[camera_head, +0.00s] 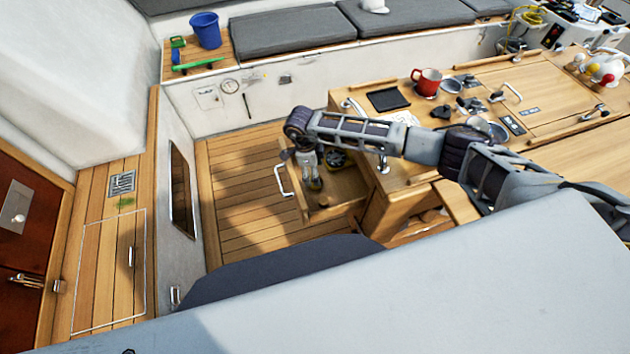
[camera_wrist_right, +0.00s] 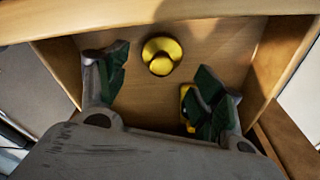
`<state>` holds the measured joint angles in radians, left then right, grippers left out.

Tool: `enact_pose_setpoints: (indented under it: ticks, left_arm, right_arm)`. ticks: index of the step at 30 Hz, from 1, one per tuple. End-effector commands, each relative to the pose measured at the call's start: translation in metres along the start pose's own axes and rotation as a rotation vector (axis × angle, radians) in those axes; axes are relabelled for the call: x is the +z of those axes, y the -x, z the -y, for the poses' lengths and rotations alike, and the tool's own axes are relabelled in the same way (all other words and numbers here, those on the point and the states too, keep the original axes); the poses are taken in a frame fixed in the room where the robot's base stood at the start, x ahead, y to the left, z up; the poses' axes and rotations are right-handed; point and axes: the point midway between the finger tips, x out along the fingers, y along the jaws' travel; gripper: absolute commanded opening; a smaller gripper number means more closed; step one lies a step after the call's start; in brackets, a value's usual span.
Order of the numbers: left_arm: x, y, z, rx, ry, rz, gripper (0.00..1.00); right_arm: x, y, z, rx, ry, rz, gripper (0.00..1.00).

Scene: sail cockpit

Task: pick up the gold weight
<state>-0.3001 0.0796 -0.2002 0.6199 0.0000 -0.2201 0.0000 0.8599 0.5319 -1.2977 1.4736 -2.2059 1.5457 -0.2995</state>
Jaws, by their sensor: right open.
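The gold weight (camera_wrist_right: 161,56) is a shiny round brass-coloured piece with a knob. In the right wrist view it sits on the wooden bottom of an open drawer (camera_head: 349,189), near one wall. My right gripper (camera_head: 314,183) reaches down into the drawer. In the wrist view its two dark green-padded fingers (camera_wrist_right: 160,82) are apart, with the weight beyond and roughly between their tips, not gripped. In the head view I cannot make out the weight clearly near the gripper. My left gripper does not show.
A second yellow object (camera_wrist_right: 187,103) lies partly hidden behind the right-hand finger. A dark round object (camera_head: 341,159) is at the drawer's back. The drawer walls stand close around the gripper. A red mug (camera_head: 428,81) and a black tray (camera_head: 388,99) are on the counter above.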

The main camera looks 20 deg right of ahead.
Motion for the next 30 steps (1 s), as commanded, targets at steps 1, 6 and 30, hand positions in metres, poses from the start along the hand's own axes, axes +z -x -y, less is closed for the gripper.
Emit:
enact_pose_setpoints:
  ticks: [1,6,30]
  left_arm:
    - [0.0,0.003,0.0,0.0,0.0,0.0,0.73]
    - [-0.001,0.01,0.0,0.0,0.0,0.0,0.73]
    - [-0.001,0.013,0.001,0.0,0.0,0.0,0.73]
  right_arm:
    - [0.0,-0.003,0.0,0.002,0.0,0.0,0.67]
    - [0.0,-0.019,0.001,0.002,0.0,0.0,0.67]
    - [0.0,-0.043,0.002,0.0,0.001,0.001,0.66]
